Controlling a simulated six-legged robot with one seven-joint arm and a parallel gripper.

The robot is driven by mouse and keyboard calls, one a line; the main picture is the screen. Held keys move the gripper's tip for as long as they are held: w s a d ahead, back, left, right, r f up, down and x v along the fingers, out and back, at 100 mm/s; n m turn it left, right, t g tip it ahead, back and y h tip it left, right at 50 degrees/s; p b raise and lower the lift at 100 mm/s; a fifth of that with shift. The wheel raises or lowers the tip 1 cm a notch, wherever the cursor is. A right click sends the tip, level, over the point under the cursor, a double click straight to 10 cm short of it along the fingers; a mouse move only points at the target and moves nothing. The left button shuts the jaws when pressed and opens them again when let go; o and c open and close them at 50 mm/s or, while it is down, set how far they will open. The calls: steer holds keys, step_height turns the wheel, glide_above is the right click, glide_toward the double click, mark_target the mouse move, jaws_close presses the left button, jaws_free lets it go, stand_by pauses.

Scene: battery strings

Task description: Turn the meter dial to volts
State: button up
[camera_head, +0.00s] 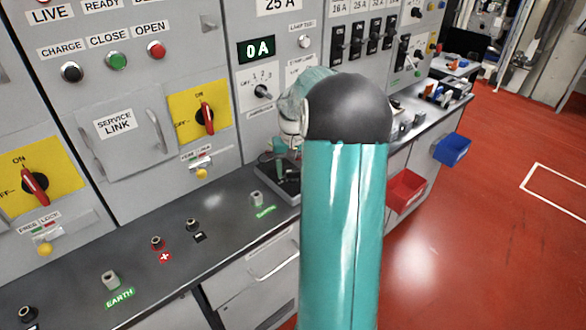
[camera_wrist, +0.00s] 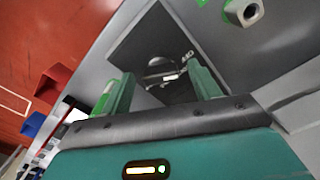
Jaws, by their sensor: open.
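The meter (camera_wrist: 140,47) is a dark square-faced unit in the wrist view. Its round dial (camera_wrist: 160,68) has a pale pointer mark and shows between my fingers. Small white lettering stands beside the dial, too blurred to read, so I cannot tell which setting it points at. My gripper (camera_wrist: 162,77) is open, with one green finger on each side of the dial; contact cannot be made out. In the head view the dark meter (camera_head: 277,183) lies on the bench, partly hidden by my teal arm and gripper.
The grey bench top (camera_head: 225,205) carries a green-labelled earth terminal (camera_head: 257,198) beside the meter. The cabinet wall rises behind, with a rotary switch (camera_head: 262,92) and a yellow-backed red switch (camera_head: 206,117). Red (camera_head: 405,190) and blue (camera_head: 452,149) bins hang off the front. Red floor is open at right.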

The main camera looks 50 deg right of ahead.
steer(key=shift+f, duration=0.1)
steer(key=c, duration=1)
steer(key=shift+m, duration=0.4)
steer(key=m, duration=0.2)
steer(key=shift+m, duration=2.5)
steer(key=o, duration=1)
